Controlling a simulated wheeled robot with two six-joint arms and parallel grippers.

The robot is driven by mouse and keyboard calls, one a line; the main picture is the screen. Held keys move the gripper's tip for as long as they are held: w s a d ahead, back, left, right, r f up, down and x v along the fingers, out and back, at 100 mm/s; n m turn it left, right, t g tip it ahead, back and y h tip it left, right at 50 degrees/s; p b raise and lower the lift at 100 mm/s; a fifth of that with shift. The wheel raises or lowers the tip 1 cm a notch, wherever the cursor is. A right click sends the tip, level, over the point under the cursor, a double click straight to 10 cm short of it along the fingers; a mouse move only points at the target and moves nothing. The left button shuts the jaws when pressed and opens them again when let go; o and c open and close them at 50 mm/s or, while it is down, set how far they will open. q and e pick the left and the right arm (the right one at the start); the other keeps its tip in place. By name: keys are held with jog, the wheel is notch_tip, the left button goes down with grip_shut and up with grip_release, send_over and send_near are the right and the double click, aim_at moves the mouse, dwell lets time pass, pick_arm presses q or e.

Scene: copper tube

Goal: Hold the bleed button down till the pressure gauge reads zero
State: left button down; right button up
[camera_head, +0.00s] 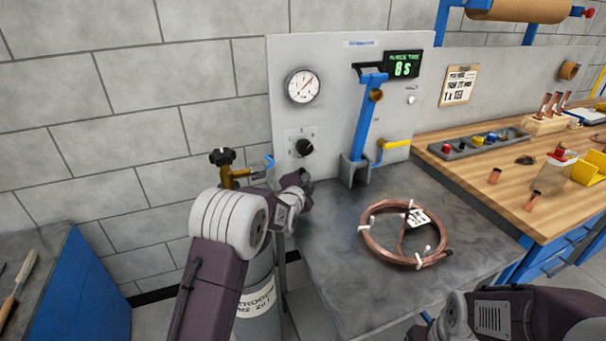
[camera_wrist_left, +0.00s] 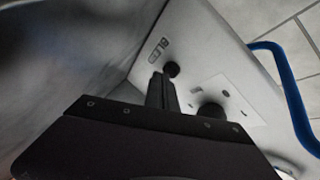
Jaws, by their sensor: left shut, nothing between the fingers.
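The pressure gauge (camera_head: 302,86) is a round white dial high on the grey panel. Its needle points to the upper right; the numbers are too small to read. My left gripper (camera_head: 304,181) is low at the panel's front, below the black knob (camera_head: 305,147), and hides the panel spot before it. In the left wrist view the left gripper's fingers (camera_wrist_left: 165,80) are shut and empty. Their tips are at a small dark round button (camera_wrist_left: 172,68), beside a small label. Whether they touch it or press it in, I cannot tell. The knob also shows there (camera_wrist_left: 209,110).
A copper tube coil (camera_head: 375,245) lies on the grey bench top (camera_head: 340,300). A blue lever (camera_head: 367,120) and a green display (camera_head: 403,65) reading 8 s are on the panel. A gas cylinder (camera_head: 257,322) stands behind my left arm. My right arm shows at lower right.

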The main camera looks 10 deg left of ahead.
pick_arm(q)
jog(key=shift+w+a, duration=0.2)
jog(key=shift+w, duration=0.05)
dwell(2.9)
jog(key=shift+d, duration=0.1)
jog(key=shift+s+d+b, duration=0.35)
jog(key=shift+s+d, duration=0.1)
jog(key=shift+s, duration=0.35)
jog(key=shift+s+d, duration=0.35)
jog(key=shift+s, duration=0.1)
jog(key=shift+s+d+b, duration=0.25)
jog(key=shift+s+d, duration=0.3)
jog(key=shift+s, duration=0.25)
jog(key=shift+s+d+b, duration=0.2)
jog(key=shift+s+d, duration=0.3)
jog(key=shift+s, duration=0.3)
